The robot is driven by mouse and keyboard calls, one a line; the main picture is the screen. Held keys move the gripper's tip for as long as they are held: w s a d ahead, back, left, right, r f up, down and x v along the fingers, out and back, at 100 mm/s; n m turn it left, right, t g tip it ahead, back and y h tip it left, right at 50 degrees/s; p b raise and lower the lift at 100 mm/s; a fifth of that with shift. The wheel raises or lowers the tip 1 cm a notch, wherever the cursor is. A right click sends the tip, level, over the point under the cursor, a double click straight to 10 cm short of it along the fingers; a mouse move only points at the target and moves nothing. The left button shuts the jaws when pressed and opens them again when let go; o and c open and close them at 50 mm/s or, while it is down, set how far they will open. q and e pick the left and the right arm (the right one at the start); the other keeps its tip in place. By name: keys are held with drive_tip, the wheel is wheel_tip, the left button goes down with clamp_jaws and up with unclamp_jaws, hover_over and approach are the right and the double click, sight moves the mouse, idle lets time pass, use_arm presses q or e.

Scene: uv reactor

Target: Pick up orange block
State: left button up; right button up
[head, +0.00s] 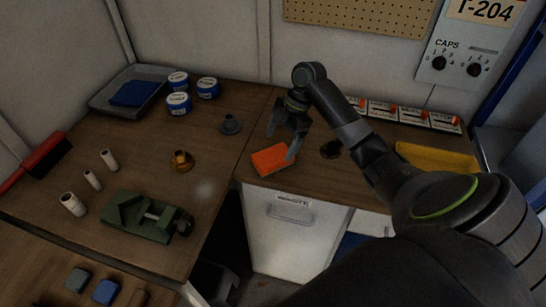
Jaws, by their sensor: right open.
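The orange block (269,160) lies flat on the wooden bench top near its front edge, above the white waste bin. My right gripper (281,146) is open and points down over the block. One finger reaches down by the block's right side and the other is at its far left. I cannot tell whether the fingers touch it. Nothing is held between them. My left gripper is not in view.
A green vise (146,214), white cylinders and a brass part (181,161) stand on the left bench. A grey tray (101,101) and several blue-and-white tins are behind. A yellow tray (436,158) lies right of my arm. The white waste bin (287,235) is below.

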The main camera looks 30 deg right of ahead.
sight(274, 155)
drive_tip(key=p+x, duration=0.1)
drive_tip(key=x, duration=0.3)
drive_tip(key=shift+a, duration=0.15)
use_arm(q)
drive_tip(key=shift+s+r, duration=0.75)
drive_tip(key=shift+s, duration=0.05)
use_arm(e)
drive_tip(key=shift+f, duration=0.1)
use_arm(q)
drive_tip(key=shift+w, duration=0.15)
use_arm(e)
drive_tip(key=shift+f, duration=0.25)
